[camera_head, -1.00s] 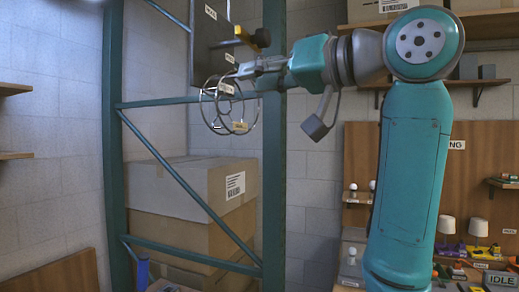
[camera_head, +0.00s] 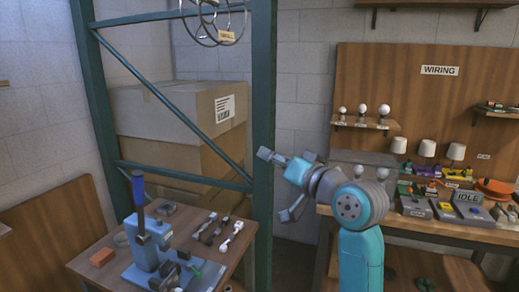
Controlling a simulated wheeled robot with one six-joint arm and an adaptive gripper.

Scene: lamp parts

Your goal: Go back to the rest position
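My gripper (camera_head: 270,156) is at the end of my teal arm, in front of the green rack post, right of the stacked boxes. It points left and is seen side-on and small, so I cannot tell whether its fingers are open or shut. No held object shows clearly at it. My arm is folded low at the right of centre, in front of the wiring bench.
Wire rings (camera_head: 222,30) with a tag hang above, apart from my gripper. A green rack post (camera_head: 263,110) stands close behind it. A table (camera_head: 95,262) with a blue press (camera_head: 145,245) is lower left. The wiring bench (camera_head: 430,232) holds lamps and parts.

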